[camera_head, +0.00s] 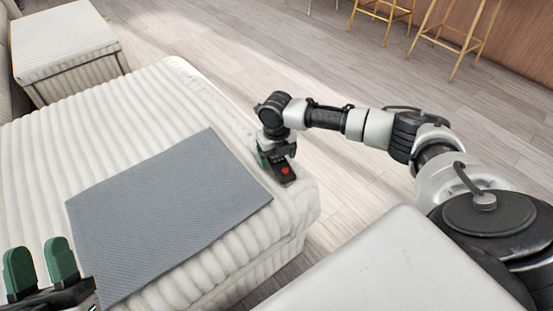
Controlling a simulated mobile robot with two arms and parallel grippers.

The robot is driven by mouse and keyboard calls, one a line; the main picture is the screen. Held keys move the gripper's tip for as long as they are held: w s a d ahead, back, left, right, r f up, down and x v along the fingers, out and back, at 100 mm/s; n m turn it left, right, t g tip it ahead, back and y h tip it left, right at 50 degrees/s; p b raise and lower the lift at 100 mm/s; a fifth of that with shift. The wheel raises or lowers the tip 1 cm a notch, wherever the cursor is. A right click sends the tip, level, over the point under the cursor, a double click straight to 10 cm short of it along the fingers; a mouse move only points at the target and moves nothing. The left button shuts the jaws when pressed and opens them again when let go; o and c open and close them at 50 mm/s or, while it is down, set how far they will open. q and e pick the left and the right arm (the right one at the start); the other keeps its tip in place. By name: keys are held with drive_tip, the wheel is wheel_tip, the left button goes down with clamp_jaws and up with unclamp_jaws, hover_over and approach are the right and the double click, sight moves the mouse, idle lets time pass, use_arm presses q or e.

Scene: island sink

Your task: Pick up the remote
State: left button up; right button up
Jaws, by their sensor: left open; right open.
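The remote (286,175) is small and black with a red spot. It lies near the right end of the white ribbed couch (150,90), just past the right corner of a grey mat. My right gripper (277,160) points down over the far part of the remote. Its green-tipped fingers are open, one on each side of the remote as far as I can see; whether they touch it I cannot tell. My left gripper (42,264) is at the lower left, open and empty, with two green fingers pointing up.
A grey mat (165,215) lies flat on the couch. A white ribbed ottoman (65,45) stands at the upper left. Yellow-legged stools (460,40) stand at the top right. The wooden floor (230,50) between them is clear.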

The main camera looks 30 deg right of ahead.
drive_tip(key=c, duration=1)
drive_tip(key=shift+c, duration=0.2)
drive_tip(key=shift+r, duration=0.2)
